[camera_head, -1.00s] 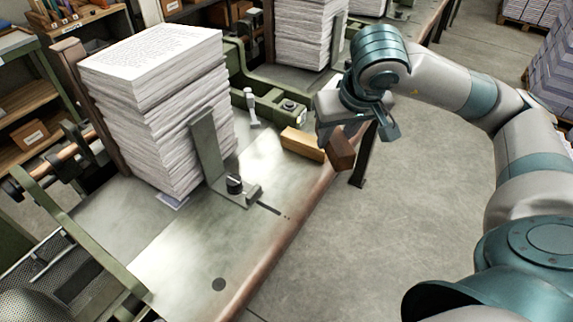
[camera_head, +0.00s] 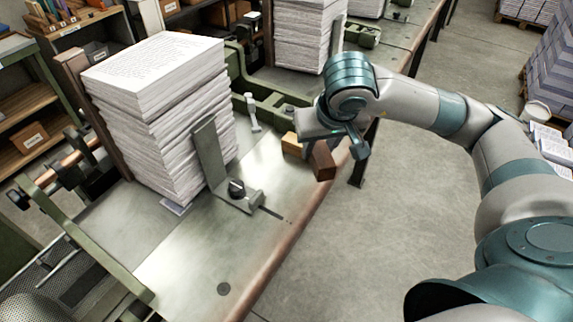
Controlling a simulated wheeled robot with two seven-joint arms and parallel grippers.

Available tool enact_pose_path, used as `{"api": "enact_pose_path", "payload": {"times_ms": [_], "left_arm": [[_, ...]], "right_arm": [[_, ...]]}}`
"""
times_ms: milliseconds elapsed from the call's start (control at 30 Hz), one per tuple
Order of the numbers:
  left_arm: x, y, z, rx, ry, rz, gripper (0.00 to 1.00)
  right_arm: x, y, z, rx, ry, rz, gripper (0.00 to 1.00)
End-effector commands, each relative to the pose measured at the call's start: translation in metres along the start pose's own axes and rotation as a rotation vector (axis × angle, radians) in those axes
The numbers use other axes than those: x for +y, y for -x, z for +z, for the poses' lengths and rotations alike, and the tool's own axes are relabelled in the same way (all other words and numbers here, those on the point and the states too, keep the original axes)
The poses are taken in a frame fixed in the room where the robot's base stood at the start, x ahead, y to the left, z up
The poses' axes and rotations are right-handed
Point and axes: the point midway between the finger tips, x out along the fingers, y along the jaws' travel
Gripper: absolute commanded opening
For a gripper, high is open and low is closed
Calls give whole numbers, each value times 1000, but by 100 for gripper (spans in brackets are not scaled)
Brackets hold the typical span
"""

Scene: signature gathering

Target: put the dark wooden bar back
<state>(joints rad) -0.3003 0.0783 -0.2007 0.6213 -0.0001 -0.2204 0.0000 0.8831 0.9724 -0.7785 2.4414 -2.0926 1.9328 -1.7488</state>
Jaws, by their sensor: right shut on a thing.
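The dark wooden bar (camera_head: 322,163) is a reddish-brown block in my right gripper (camera_head: 322,143). The gripper is shut on it, and the bar's near end sticks out below the fingers, above or at the table's right edge. I cannot tell whether the bar touches the table. A lighter tan wooden block (camera_head: 291,145) is on the table just left of the dark bar, partly hidden by the gripper. My left gripper is not in view.
A tall paper stack (camera_head: 165,125) stands on the metal table (camera_head: 190,250) behind an upright metal bracket (camera_head: 208,152) with a black knob. A green machine frame (camera_head: 275,105) lies behind the blocks. The table's front area is clear.

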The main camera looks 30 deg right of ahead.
Motion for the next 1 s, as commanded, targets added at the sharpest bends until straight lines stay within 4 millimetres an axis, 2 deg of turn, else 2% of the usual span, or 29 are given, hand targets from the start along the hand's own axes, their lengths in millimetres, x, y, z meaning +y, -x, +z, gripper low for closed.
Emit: {"api": "enact_pose_path", "payload": {"times_ms": [33, 200, 400, 833, 1000], "left_arm": [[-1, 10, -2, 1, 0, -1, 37], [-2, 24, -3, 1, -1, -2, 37], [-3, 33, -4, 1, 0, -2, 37], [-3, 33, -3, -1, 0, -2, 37], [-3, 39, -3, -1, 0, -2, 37]], "right_arm": [[-11, -3, -2, -6, 2, -3, 9], [-40, -25, -6, -5, 2, -2, 9], [-61, -44, -9, -2, 0, -1, 9], [-65, -50, -9, 1, 0, 0, 9], [-64, -56, -6, -3, -1, 1, 9]]}}
